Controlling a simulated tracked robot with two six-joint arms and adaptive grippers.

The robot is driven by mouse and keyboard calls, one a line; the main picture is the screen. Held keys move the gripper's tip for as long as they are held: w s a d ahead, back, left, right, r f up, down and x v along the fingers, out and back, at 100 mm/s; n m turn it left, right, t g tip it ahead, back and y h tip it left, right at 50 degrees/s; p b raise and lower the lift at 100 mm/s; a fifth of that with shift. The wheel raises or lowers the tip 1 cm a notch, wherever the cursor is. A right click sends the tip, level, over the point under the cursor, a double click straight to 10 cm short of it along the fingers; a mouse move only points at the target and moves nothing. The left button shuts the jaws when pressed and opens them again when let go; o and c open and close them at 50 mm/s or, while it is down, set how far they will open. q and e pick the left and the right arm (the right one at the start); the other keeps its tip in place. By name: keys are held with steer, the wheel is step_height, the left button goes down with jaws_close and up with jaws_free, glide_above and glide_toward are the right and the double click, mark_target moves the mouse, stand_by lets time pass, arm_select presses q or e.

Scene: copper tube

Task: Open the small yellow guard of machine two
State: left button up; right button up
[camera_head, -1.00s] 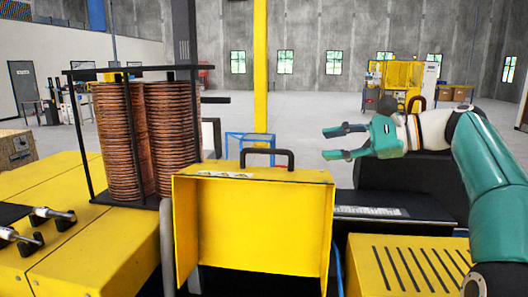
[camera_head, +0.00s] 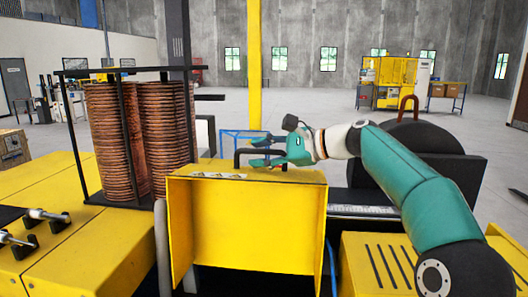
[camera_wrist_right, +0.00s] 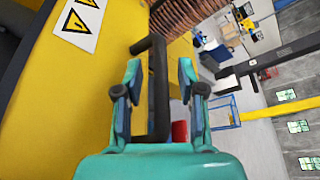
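The small yellow guard (camera_head: 245,225) stands in the middle front of the head view, with warning labels on its top face. A black handle (camera_head: 238,153) rises from the guard's top edge. My right gripper (camera_head: 258,152) is at the handle's right side, coming in from the right. In the right wrist view, the handle (camera_wrist_right: 157,95) runs between the two fingers of my gripper (camera_wrist_right: 160,85), which are apart, with gaps visible on both sides. The guard's yellow face (camera_wrist_right: 75,95) fills the left of that view. My left gripper is not in view.
Copper tube coils (camera_head: 140,140) stand in a black rack left of the guard. A slotted yellow housing (camera_head: 380,265) is at right front. A black rounded machine part (camera_head: 425,150) lies behind my right arm. A yellow post (camera_head: 254,65) rises behind the guard.

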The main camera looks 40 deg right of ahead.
mark_target(257, 177)
jaws_close()
stand_by(0.3)
steer(key=shift+n+t, duration=0.4)
steer(key=shift+n, duration=0.4)
steer(key=s+a+b, duration=0.1)
steer(key=b, duration=0.1)
steer(key=s+a+b, duration=0.1)
steer(key=a+b, duration=0.1)
steer(key=s+a+b, duration=0.1)
steer(key=b, duration=0.1)
steer(key=shift+s+a+f+b, duration=0.35)
steer(key=shift+f+b, duration=0.05)
steer(key=shift+s+a+r, duration=0.15)
steer(key=shift+s+a, duration=0.15)
steer(key=shift+a, duration=0.1)
